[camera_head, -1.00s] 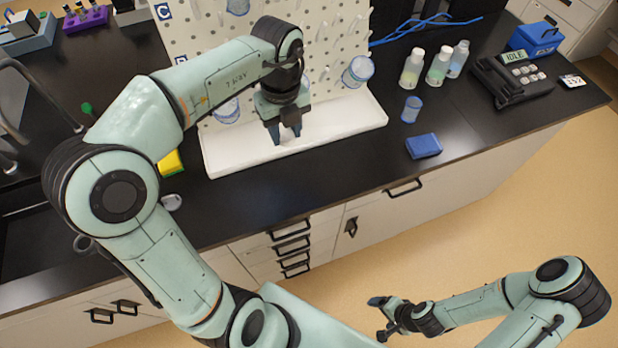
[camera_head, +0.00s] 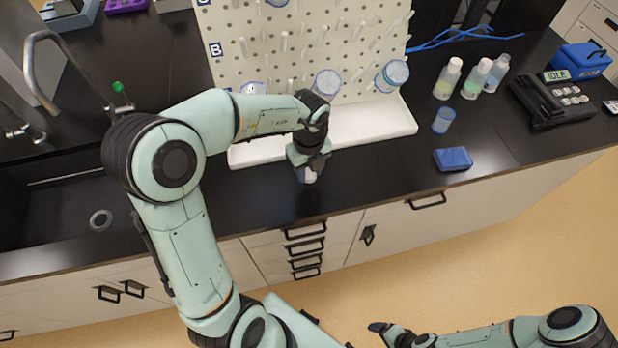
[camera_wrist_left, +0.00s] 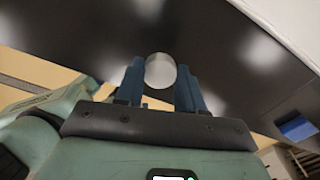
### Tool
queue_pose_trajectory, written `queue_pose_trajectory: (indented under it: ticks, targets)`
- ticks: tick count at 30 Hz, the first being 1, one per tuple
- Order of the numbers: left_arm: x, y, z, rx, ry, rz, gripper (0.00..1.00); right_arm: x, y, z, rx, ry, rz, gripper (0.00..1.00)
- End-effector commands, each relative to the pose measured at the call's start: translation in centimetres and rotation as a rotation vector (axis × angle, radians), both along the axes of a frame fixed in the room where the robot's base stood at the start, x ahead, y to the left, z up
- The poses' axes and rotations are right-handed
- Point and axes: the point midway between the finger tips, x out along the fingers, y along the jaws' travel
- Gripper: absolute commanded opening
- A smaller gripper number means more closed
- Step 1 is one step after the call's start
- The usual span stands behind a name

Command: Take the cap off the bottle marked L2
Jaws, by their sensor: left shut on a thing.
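My left gripper (camera_head: 309,174) is above the black counter, just in front of the white tray, pointing down. It is shut on a small white round thing (camera_wrist_left: 160,70), which sits between the two blue fingers in the left wrist view. I cannot tell whether it is a cap alone or a capped bottle.
A pegboard (camera_head: 240,55) with clear blue-tinted vessels stands behind the white tray (camera_head: 385,130). A small blue cup (camera_head: 443,120), a blue block (camera_head: 453,159) and a black device reading IDLE (camera_head: 550,102) are at the right. The front counter middle is clear.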

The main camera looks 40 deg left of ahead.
Motion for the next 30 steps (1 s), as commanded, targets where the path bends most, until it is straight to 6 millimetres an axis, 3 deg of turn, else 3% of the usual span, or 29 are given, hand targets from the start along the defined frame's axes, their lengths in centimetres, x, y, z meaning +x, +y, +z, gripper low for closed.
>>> queue_pose_trajectory:
  ticks: [9,21,22,23,24,30]
  targets:
    - [-0.1,0.0,-4.2,-0.001,0.004,0.001,0.01,-0.9,0.0,-1.1,0.0,0.01,0.0,0.84]
    - [0.0,0.0,-4.5,0.0,0.001,0.0,0.01,-0.8,0.0,-1.0,0.0,0.009,0.0,0.84]
    - [0.0,0.0,-4.4,0.0,0.0,0.0,0.48,-0.8,0.0,-1.0,0.0,0.009,0.0,0.84]
    - [0.0,0.0,-4.4,0.0,0.0,0.0,0.57,-0.8,0.0,-1.0,0.0,0.009,0.0,0.84]
    - [0.0,0.0,-4.4,0.0,0.0,0.001,0.64,-0.8,0.0,-1.0,0.0,0.009,0.0,0.84]
    - [0.0,0.0,-4.4,-0.001,0.0,0.0,0.64,-0.8,0.0,-1.0,0.0,0.009,0.0,0.84]
